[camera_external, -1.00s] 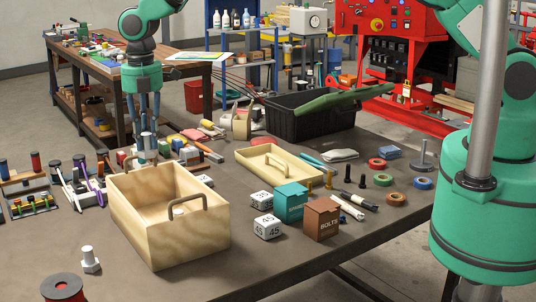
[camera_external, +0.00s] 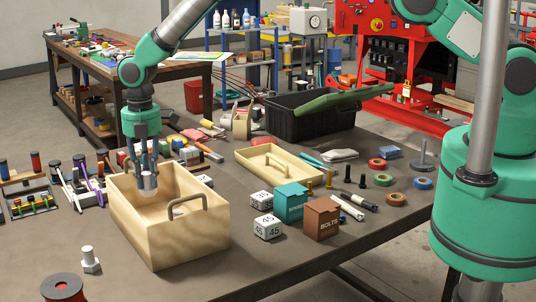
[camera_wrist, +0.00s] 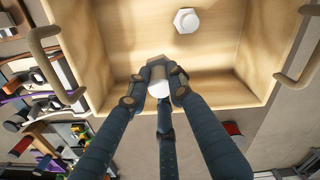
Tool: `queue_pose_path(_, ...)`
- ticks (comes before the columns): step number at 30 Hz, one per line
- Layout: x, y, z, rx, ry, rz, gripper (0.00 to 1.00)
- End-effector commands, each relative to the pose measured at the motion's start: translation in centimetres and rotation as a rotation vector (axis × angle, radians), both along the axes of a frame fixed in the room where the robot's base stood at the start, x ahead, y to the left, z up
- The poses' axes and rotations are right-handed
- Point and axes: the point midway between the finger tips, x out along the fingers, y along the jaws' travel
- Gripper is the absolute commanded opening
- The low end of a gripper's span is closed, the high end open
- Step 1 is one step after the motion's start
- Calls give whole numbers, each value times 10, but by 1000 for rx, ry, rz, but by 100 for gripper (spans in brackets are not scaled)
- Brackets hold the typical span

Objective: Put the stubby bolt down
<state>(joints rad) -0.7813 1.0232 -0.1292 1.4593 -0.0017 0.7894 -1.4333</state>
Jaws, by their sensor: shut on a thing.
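My gripper (camera_external: 147,181) points down at the open wooden box (camera_external: 182,246), inside its far-left part. Its dark fingers are shut on the stubby bolt (camera_external: 149,183), which is pale grey. In the wrist view, the gripper (camera_wrist: 160,86) holds the bolt (camera_wrist: 160,88) between the fingertips, with its pale end towards the camera; the fingers cover part of it. Another pale hex-headed bolt (camera_wrist: 187,20) lies in the box, apart from the held one. A third bolt (camera_external: 90,262) stands on the table left of the box. The held bolt's clearance from the box floor is unclear.
A shallow wooden tray (camera_external: 282,178), a teal box (camera_external: 290,203) and a brown bolts box (camera_external: 321,220) stand to the right. Small racks and tools crowd the left. The front-left tabletop is mostly clear.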

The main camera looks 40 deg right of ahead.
Motion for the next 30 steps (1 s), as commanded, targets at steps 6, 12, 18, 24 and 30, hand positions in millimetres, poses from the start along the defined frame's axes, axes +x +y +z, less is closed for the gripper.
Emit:
queue_pose_path(6,0,0,-2,0,0,0,0)
queue_pose_path(12,0,0,-19,-1,2,0,0)
queue_pose_path(18,0,0,-45,-1,2,0,0)
queue_pose_path(24,0,0,-57,0,0,0,0)
queue_pose_path(30,0,0,-58,0,0,0,0)
